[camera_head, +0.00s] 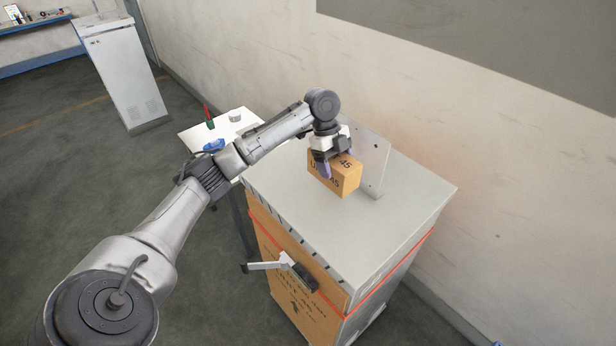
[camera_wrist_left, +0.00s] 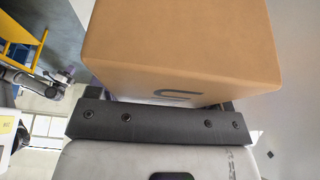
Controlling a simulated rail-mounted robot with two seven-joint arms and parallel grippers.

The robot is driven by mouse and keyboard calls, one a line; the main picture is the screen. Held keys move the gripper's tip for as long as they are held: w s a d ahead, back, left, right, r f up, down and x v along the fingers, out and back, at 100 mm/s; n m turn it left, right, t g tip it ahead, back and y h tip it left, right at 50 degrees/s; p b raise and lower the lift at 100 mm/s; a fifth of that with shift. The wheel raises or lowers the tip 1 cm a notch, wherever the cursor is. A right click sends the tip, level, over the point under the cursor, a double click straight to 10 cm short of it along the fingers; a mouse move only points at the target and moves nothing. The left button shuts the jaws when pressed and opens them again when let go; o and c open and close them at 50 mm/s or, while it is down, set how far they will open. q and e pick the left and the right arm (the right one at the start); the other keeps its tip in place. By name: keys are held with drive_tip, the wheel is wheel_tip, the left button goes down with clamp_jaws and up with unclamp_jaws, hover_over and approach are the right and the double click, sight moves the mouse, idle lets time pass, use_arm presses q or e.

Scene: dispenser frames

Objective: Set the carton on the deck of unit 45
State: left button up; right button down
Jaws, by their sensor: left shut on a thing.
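The carton (camera_head: 347,182) is a small tan box with dark print; "45" shows on its top. My left gripper (camera_head: 329,160) comes down from above and is shut on it, with purple fingertips at its sides. In the left wrist view the carton (camera_wrist_left: 185,50) fills the upper middle, in front of the gripper's dark bar. The unit's pale deck (camera_head: 400,215) lies under the carton. The carton's underside is hidden, so I cannot tell whether it touches the deck. A dark arm and gripper (camera_wrist_left: 62,76), seemingly my right, show small at the wrist view's left.
An upright pale plate (camera_head: 375,165) stands on the deck just behind the carton. The unit's tan front has a red band and a lever (camera_head: 270,266). A side table (camera_head: 195,136) holds small items. Bare deck lies in front and to the right.

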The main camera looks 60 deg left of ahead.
sight(312, 169)
use_arm(q)
drive_tip(key=s+a+f, duration=0.1)
drive_tip(key=s+a, duration=0.1)
drive_tip(key=s+a+f+p, duration=0.1)
drive_tip(key=a+f, duration=0.1)
drive_tip(key=shift+s+a+f, duration=0.1)
drive_tip(key=shift+s, duration=0.25)
drive_tip(key=shift+s+a+f, duration=0.3)
drive_tip(key=shift+a, duration=0.1)
drive_tip(key=shift+f+p, duration=0.65)
drive_tip(key=shift+f, duration=1.35)
drive_tip(key=shift+f, duration=0.1)
drive_tip(key=o, duration=1.2)
